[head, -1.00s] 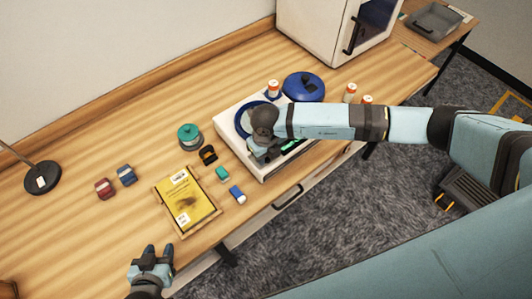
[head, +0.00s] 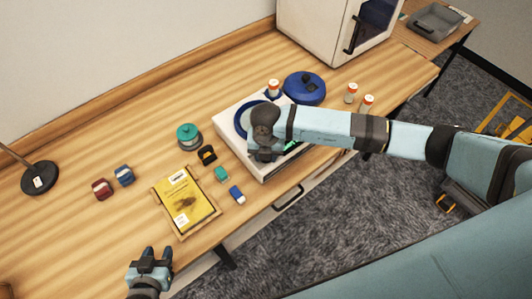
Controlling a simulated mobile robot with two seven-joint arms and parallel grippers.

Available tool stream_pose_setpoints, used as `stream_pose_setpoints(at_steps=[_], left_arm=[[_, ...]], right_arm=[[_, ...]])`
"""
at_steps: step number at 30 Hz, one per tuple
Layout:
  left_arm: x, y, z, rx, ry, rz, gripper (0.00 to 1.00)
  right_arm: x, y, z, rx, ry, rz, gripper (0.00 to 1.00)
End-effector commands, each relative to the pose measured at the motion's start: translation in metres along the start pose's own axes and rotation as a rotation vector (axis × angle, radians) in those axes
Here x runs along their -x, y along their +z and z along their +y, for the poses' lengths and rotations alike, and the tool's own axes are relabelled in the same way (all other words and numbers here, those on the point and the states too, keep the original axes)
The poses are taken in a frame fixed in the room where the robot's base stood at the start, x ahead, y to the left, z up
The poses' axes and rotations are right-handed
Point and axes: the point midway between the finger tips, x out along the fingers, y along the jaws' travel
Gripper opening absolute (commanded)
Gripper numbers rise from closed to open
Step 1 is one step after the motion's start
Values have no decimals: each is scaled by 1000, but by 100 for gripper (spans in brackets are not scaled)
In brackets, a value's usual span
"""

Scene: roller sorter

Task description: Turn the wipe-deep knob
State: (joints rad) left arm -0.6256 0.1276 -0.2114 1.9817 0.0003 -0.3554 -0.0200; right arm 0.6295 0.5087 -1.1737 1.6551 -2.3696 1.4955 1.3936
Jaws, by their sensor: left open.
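A white machine (head: 226,127) with a dark blue ring-shaped top stands on the wooden table, with a lit green panel (head: 291,146) on its front part. I cannot make out the wipe-deep knob; my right arm covers part of the machine's front. My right gripper (head: 262,154) points down over the front of the machine, mostly hidden under its own wrist, and I cannot see its fingertips or any contact. My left gripper (head: 152,256) is open and empty at the table's front edge, lower left, away from the machine.
A blue round lid (head: 304,88) and small orange-capped bottles (head: 351,93) stand behind and right of the machine.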

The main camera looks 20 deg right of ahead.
Motion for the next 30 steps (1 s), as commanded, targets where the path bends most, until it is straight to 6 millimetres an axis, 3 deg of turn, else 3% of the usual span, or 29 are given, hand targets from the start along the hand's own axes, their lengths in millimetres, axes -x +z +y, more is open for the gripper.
stream_pose_setpoints(at_steps=[19,20,22,30], left_arm=[[0,1,1,1,1,-1,43],[0,1,1,2,1,-3,43],[1,3,1,2,1,-5,43],[2,4,2,3,1,-7,43]], right_arm=[[1,1,0,-53,1,-3,12],[1,1,0,-53,1,-3,42],[1,1,0,-53,1,-2,58],[1,1,0,-52,0,-1,61]])
